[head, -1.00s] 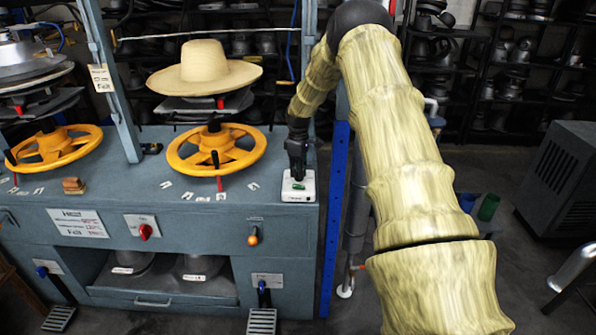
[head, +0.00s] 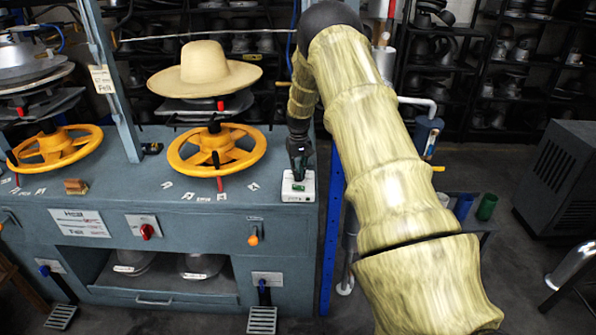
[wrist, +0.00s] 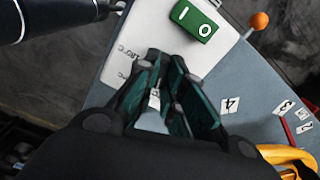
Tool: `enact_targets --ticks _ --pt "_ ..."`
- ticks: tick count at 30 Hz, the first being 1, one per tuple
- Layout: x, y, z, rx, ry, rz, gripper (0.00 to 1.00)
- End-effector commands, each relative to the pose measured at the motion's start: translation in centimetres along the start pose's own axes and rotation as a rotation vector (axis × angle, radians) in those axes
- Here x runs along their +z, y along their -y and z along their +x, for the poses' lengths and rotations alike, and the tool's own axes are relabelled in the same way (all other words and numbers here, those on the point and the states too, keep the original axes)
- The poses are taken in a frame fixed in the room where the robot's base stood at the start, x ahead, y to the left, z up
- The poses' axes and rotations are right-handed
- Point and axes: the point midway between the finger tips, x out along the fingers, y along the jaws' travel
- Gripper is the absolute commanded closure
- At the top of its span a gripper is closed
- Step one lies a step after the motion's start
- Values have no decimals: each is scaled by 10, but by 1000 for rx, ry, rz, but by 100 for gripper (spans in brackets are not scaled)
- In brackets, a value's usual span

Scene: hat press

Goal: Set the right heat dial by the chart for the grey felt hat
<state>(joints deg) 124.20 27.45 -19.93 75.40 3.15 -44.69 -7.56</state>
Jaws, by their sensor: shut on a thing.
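A white control box (head: 308,192) sits at the right end of the grey press bench, with a green switch (wrist: 195,18) marked I and O. Temperature lettering ending in C shows on its face in the wrist view. My gripper (head: 297,178) points down onto this box. In the wrist view its fingers (wrist: 165,105) are closed around the right heat dial, which they almost wholly hide; its pointer cannot be read. The chart (head: 80,223) is a white plate on the bench front, with a "Felt" line; its figures are too blurred to read. I cannot pick out a grey felt hat.
A straw hat (head: 205,70) rests on the right press above a yellow handwheel (head: 238,160). A red knob (head: 146,231) and an orange-tipped lever (head: 253,238) are on the bench front. White number tags lie left of the box. A blue post (head: 331,235) stands right of the bench.

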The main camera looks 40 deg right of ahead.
Motion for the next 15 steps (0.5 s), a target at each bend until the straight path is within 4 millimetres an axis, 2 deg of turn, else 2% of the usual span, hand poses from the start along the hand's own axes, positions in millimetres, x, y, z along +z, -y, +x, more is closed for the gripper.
enact_targets --ticks 15 --pt "-4 -3 -5 1 -11 489 100"
